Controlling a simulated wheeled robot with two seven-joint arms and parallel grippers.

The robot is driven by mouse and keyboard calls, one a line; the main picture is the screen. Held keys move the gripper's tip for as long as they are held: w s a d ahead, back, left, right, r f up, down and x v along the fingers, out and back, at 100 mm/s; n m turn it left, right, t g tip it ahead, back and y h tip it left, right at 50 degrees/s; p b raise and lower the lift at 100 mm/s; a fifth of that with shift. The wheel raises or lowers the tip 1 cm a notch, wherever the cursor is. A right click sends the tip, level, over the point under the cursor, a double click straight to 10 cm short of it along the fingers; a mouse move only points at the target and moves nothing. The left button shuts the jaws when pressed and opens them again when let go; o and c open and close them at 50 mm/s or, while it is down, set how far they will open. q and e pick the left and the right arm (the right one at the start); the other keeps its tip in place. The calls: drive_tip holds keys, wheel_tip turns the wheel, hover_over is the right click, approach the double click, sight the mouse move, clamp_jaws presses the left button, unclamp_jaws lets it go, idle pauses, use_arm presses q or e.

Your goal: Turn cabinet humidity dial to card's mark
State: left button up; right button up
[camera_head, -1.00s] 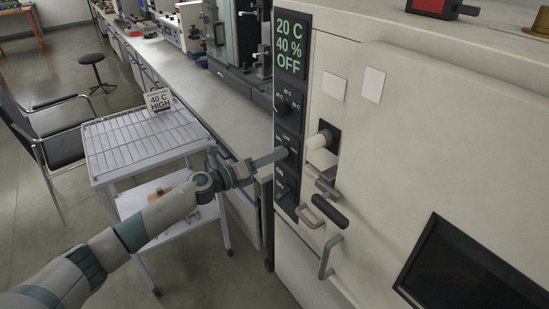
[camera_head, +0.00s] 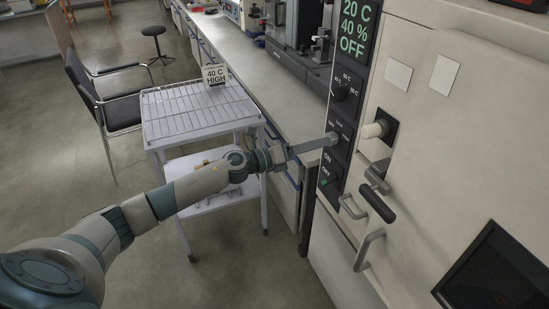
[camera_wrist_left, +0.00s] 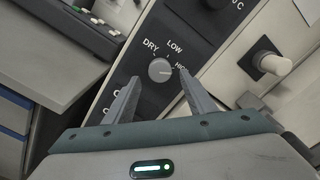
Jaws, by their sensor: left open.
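The card (camera_head: 215,75) stands on the wire-topped trolley and reads "40 C HIGH". The cabinet's display (camera_head: 355,28) reads 20 C, 40 %, OFF. The humidity dial (camera_wrist_left: 160,70) is a round grey knob on the dark panel, with DRY, LOW and HIGH printed around it. Its pale line lies toward the right, roughly toward the HIGH side; I cannot tell its exact setting. My left gripper (camera_wrist_left: 154,97) is open, with its fingers on either side of and below the dial in the wrist view. In the head view the left gripper (camera_head: 328,142) reaches the panel and hides the dial. My right gripper is not in view.
The temperature dial (camera_head: 344,92) sits above on the same panel, and the ON/OFF switch (camera_head: 325,182) below. A white knob (camera_head: 375,130) and door handles (camera_head: 367,250) stick out to the right. The trolley (camera_head: 195,122) stands left of the cabinet.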

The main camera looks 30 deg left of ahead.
use_arm(q)
drive_tip(key=b+v, duration=0.4)
drive_tip(key=v, duration=0.9)
drive_tip(key=shift+s+a, duration=0.2)
drive_tip(key=shift+s, duration=0.05)
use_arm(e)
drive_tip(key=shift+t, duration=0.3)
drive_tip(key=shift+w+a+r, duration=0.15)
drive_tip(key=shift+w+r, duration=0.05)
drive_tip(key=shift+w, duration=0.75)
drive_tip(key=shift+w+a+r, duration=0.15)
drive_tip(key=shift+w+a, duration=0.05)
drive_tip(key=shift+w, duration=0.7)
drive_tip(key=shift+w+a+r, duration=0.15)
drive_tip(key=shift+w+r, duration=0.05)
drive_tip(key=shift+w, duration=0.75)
use_arm(q)
drive_tip(key=shift+f, duration=0.1)
